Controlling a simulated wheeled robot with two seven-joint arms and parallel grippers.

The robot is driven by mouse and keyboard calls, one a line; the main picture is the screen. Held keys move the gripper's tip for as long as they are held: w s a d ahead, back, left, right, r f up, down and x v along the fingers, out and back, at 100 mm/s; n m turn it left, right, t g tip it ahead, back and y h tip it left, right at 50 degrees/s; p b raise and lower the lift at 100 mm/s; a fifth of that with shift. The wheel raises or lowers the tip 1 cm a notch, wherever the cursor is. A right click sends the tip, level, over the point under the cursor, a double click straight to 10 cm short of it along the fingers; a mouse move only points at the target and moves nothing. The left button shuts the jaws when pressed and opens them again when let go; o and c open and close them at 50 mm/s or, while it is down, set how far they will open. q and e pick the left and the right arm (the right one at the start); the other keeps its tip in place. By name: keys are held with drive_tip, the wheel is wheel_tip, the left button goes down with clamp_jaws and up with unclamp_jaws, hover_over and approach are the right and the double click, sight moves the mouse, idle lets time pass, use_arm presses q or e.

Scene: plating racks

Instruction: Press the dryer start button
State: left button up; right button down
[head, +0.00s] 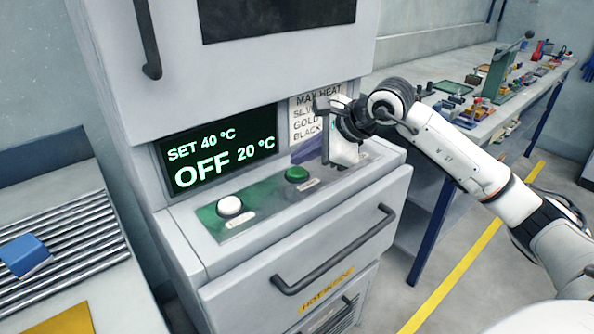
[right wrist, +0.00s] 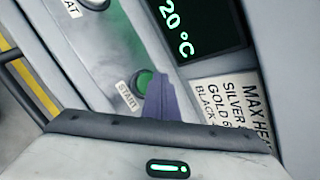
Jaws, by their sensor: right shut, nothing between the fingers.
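The green start button (head: 297,174) sits on the dryer's sloped control panel, right of a white button (head: 229,206). In the right wrist view the green button (right wrist: 144,81) is beside its START label, partly covered by my purple fingers. My right gripper (head: 296,156) is shut and empty, its narrow fingers just behind the button in the head view. In the right wrist view the fingertips (right wrist: 158,76) overlap the button's edge; I cannot tell if they touch it. The dryer display (head: 220,150) reads SET 40 °C, OFF, 20 °C. My left gripper is out of view.
A drawer handle (head: 333,250) sticks out below the panel. A heat-limit sign (head: 305,118) is behind my right gripper. A roller conveyor (head: 70,240) with a blue block (head: 25,256) is at left; a cluttered bench (head: 480,105) is at right.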

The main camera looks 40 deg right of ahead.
sight(302, 173)
drive_tip(key=shift+f, duration=0.1)
drive_tip(key=shift+f+b, duration=0.35)
drive_tip(key=shift+b, duration=0.2)
drive_tip(key=shift+f+b, duration=0.5)
idle(0.7)
idle(0.3)
drive_tip(key=shift+r+p, duration=0.6)
drive_tip(key=shift+r, duration=0.3)
drive_tip(key=shift+r, duration=0.1)
wheel_tip(302, 173, up, 5)
drive_tip(key=p, duration=0.3)
drive_tip(key=shift+p, duration=0.3)
